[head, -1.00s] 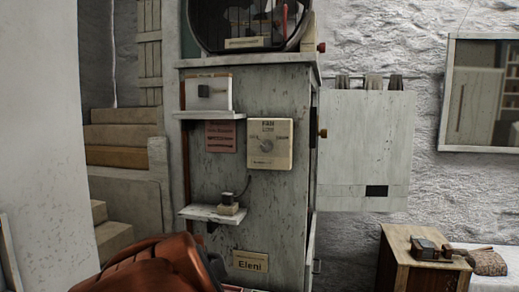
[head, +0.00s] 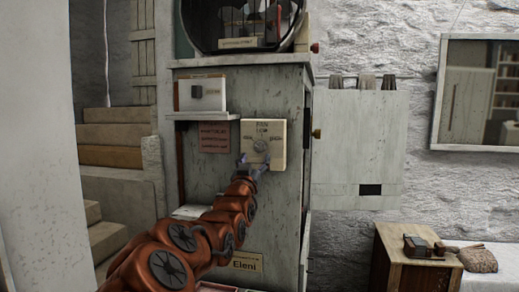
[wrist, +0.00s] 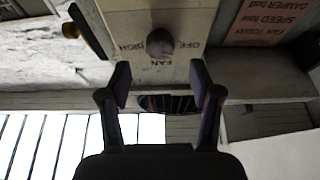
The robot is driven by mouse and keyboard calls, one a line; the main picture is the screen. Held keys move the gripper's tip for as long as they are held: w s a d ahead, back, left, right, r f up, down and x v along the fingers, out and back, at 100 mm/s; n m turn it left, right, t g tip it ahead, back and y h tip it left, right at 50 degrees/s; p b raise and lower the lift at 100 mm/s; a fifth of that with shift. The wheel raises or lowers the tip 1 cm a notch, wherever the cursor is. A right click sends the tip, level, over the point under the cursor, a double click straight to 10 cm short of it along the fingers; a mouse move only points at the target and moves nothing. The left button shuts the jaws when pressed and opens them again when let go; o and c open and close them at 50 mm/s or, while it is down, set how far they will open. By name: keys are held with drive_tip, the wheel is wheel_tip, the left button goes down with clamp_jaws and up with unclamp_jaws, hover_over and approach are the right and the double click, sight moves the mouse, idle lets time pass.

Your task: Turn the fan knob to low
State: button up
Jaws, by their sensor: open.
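The fan plate (head: 278,150) is a cream panel on the front of the grey cabinet, with LOW lettering near its top. Its round grey knob (head: 260,146) sits mid-plate; I cannot tell which way it points. In the wrist view the plate (wrist: 185,14) appears upside down, with FAN, OFF and HIGH lettering around the dark knob (wrist: 160,42). My gripper (head: 255,163) is open in front of the plate's lower part. In the wrist view my gripper (wrist: 160,76) has its fingers wide apart, with the knob beyond the tips and between their lines, apparently untouched.
A reddish sign (head: 214,137) is beside the plate. My arm covers much of the lower shelf. A grey panel (head: 358,145) hangs to the right.

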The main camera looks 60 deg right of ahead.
sight(260, 149)
drive_tip(key=p+x, duration=0.1)
drive_tip(key=x, duration=0.3)
drive_tip(key=shift+d+r+p, duration=0.15)
drive_tip(key=shift+p, duration=0.15)
drive_tip(key=shift+p+x, duration=0.3)
drive_tip(key=shift+x, duration=0.75)
drive_tip(key=shift+w, duration=0.1)
drive_tip(key=shift+c, duration=0.4)
drive_tip(key=c, duration=1.1)
drive_tip(key=shift+o, duration=0.2)
